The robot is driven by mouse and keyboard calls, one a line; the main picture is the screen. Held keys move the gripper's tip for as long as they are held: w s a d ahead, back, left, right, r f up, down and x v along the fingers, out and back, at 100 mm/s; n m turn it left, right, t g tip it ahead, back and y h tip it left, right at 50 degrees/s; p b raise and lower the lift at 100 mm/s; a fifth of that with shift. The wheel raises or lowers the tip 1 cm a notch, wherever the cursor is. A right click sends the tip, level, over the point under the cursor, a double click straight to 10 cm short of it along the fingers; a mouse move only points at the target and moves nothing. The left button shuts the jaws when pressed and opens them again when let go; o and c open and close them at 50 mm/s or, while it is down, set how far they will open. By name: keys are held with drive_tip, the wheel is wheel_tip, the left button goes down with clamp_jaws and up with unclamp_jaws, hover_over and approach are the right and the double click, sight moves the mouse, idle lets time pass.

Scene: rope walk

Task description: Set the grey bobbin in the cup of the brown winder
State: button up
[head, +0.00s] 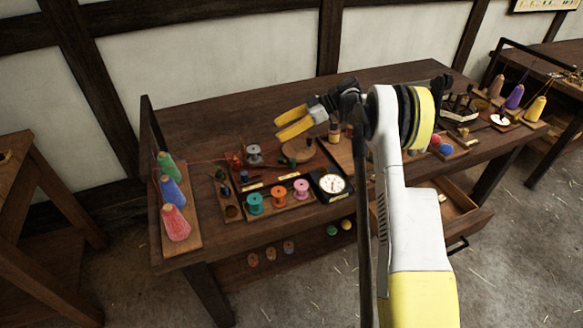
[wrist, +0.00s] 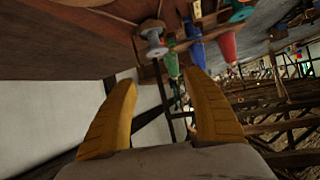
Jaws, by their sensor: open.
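The grey bobbin (head: 254,153) stands near the back of the table, left of a round brown wooden piece (head: 297,151). In the wrist view the bobbin (wrist: 152,38) shows near the top, beyond and above the fingertips. My gripper (head: 278,127) is open and empty, its yellow fingers pointing left above the back of the table; the bobbin lies to the left of and below the fingers in the head view. It also shows in the wrist view (wrist: 160,80) with a wide gap. I cannot make out clearly which piece is the brown winder or its cup.
A tray holds a teal bobbin (head: 254,203), an orange bobbin (head: 278,195) and a pink bobbin (head: 301,189). A dial (head: 332,184) sits beside it. Green (head: 167,166), blue (head: 171,191) and red (head: 175,223) thread cones stand on a board at left. My arm hides the table's middle right.

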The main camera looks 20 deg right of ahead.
drive_tip(key=s+a+r+m+h, duration=0.6)
drive_tip(key=s+a+r+m, duration=0.3)
drive_tip(key=s+r, duration=0.55)
drive_tip(key=s+f+m+t+h, duration=0.1)
drive_tip(key=s+m+t+h, duration=0.1)
drive_tip(key=s, duration=1)
drive_tip(key=s+f+m+t+h, duration=0.2)
drive_tip(key=s+m+h, duration=0.1)
drive_tip(key=s, duration=1)
drive_tip(key=shift+a+f+h, duration=0.15)
drive_tip(key=shift+f+h, duration=0.1)
drive_tip(key=shift+h, duration=0.25)
